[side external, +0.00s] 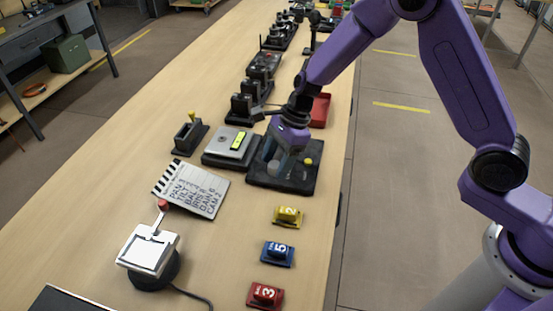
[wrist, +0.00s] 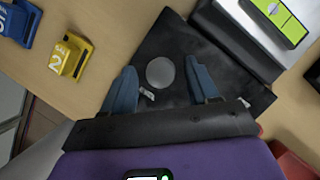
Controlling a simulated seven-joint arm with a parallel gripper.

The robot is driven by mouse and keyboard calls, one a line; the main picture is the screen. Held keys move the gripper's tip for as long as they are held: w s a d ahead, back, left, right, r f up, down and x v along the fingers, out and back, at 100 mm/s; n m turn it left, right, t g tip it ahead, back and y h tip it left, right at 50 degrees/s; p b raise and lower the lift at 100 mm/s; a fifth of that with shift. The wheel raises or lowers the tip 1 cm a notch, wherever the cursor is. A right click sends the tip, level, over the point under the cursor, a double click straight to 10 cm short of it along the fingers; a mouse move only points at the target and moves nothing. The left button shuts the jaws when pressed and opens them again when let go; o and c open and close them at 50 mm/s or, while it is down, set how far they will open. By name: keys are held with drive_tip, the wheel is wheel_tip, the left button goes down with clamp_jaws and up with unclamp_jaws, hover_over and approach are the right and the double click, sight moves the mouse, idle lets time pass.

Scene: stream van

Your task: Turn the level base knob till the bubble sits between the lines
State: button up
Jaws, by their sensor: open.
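The level base (side external: 232,143) is a pale block on a dark foot with a yellow-green bubble vial (side external: 239,140) on top. The vial also shows at the top right of the wrist view (wrist: 280,18); the bubble's place between the lines is too small to tell. Beside the base lies a black plate (side external: 262,178). A round grey knob (wrist: 160,72) stands on it in the wrist view. My gripper (wrist: 166,84) is open, its two blue fingers on either side of the knob with gaps. In the side view my gripper (side external: 284,160) hides most of the knob.
A yellow block (side external: 287,216), a blue block (side external: 277,253) and a red block (side external: 265,294) line the table's right edge. A clapper-like notepad (side external: 192,188) and a white device with a lever (side external: 150,250) lie at left. A red tray (side external: 320,110) stands behind my gripper.

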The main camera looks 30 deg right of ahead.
drive_tip(key=c, duration=1)
drive_tip(key=shift+n, duration=0.4)
drive_tip(key=n, duration=0.1)
drive_tip(key=n+g, duration=0.1)
drive_tip(key=n, duration=0.1)
drive_tip(key=shift+w+g, duration=0.2)
drive_tip(key=shift+g, duration=0.1)
drive_tip(key=shift+n+g+h, duration=0.5)
drive_tip(key=shift+n+g, duration=0.1)
drive_tip(key=shift+n, duration=1.4)
drive_tip(key=o, duration=1)
